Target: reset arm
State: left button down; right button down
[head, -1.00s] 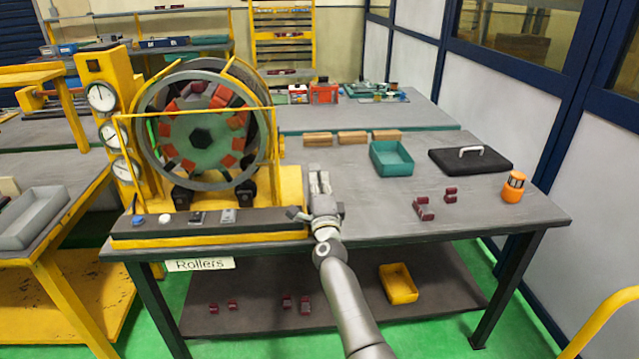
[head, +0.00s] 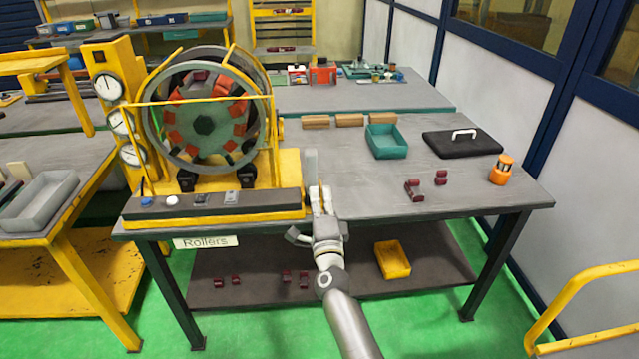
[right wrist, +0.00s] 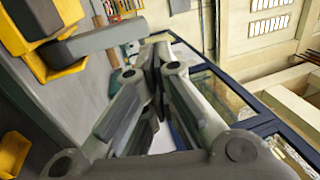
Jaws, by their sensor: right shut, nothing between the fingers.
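My right gripper (head: 318,190) is shut and empty. In the head view it points up and away, above the front edge of the grey table (head: 470,195), just right of the yellow winding machine. In the right wrist view its closed fingers (right wrist: 158,62) point toward the wall and windows, with nothing between them. The machine's stator ring (head: 203,120) holds red and dark pieces around a green centre. My left gripper is not in view.
Dark red pieces (head: 414,191), an orange container (head: 503,170), a teal tray (head: 386,142) and a black case (head: 462,143) are on the table's right part. A yellow bin (head: 392,259) sits on the lower shelf. A yellow rail (head: 585,280) stands at right.

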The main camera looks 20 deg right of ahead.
jog(key=shift+s+f, duration=0.1)
dwell(0.4)
jog(key=s+a+f+n+g+y, duration=0.2)
jog(key=s+a+f+n+y, duration=0.15)
jog(key=f, duration=0.75)
jog(key=s+a+f+n+g+y, duration=0.2)
jog(key=f+n, duration=0.3)
jog(key=f, duration=0.7)
jog(key=s+a+f+n+g, duration=0.2)
jog(key=s+f+n+g, duration=0.25)
jog(key=s+f, duration=0.9)
jog(key=s+d+f+n+g+y, duration=0.1)
jog(key=s+f+n+g, duration=0.5)
jog(key=s+f, duration=1.2)
jog(key=s+d+f+n+g, duration=0.2)
jog(key=s, duration=0.8)
jog(key=s+d+f+n+g, duration=0.2)
jog(key=s, duration=0.9)
jog(key=shift+s+d+n+h, duration=0.15)
jog(key=shift+d+n+h, duration=0.15)
jog(key=shift+h, duration=0.15)
jog(key=shift+f, duration=0.1)
